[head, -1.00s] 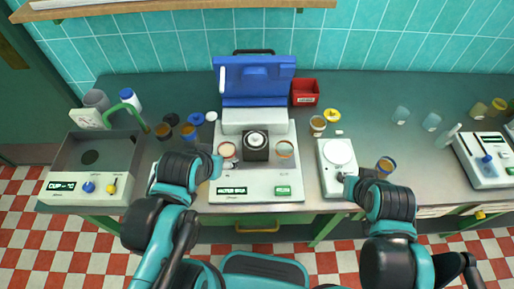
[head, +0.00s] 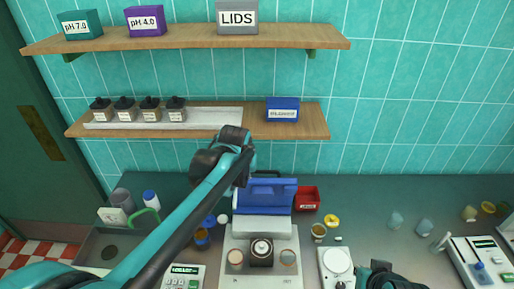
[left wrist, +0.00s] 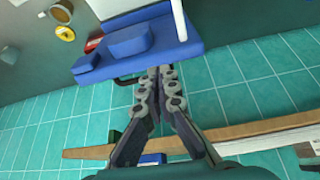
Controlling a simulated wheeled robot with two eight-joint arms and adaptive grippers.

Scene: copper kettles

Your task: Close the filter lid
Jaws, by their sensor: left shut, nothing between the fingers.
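The blue filter lid (head: 280,196) stands open and upright at the back of the white filter unit (head: 232,245). A black handle (head: 266,172) shows at its top edge. In the left wrist view the blue lid (left wrist: 140,42) fills the upper middle. My left gripper (left wrist: 158,72) is shut and empty, its fingertips close to the lid's edge beside the black handle (left wrist: 125,80); contact cannot be made out. In the head view my left arm reaches up to the lid, hiding the fingertips. My right gripper is low at the right, its fingers unclear.
A wooden shelf (head: 310,122) with dark bottles and a blue box (head: 283,110) runs above the lid. A red bin (head: 307,199) stands just right of the lid. A white scale (head: 337,262) and small jars stand further right.

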